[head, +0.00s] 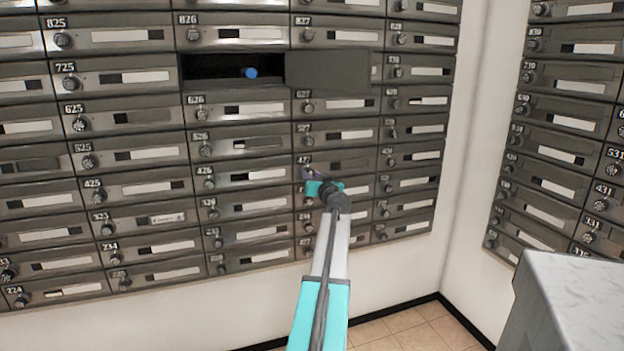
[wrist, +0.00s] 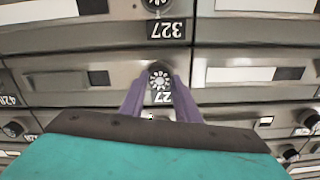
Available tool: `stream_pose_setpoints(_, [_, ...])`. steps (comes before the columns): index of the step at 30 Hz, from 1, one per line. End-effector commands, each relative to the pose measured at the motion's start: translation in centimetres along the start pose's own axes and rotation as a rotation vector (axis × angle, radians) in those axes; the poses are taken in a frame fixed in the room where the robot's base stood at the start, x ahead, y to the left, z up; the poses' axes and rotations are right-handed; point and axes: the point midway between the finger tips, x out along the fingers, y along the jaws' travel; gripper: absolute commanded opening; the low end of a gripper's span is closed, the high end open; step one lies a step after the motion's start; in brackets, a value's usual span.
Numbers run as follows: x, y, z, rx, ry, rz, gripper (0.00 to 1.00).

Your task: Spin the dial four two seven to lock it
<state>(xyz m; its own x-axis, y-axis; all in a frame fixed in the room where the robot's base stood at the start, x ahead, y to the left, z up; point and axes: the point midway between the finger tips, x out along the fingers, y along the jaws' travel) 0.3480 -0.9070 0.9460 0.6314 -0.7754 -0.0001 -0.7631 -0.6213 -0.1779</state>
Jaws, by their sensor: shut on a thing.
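The dial of box 427 (wrist: 160,77) is a dark round knob with a pale marked face, with its number plate partly hidden by my gripper. In the wrist view the two purple fingers of my gripper (wrist: 159,87) stand on either side of this dial and are shut on it. In the head view my gripper (head: 311,174) is at the box 427 front (head: 347,164), and it hides most of the dial there. The door of box 427 looks closed, flush with its neighbours. The dial's exact setting is too small to read.
Rows of grey mailboxes with dials surround the gripper. Higher up, one box (head: 213,73) is open with a blue round thing (head: 250,72) in it; its door (head: 328,73) is swung right. A grey counter (head: 575,300) stands at the lower right.

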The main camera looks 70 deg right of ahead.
Motion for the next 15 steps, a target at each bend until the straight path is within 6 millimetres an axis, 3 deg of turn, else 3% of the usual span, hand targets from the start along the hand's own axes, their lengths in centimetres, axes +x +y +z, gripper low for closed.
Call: stream_pose_setpoints(15, [0.00, -0.12, 0.18, 0.385, -0.002, -0.003, 0.07])
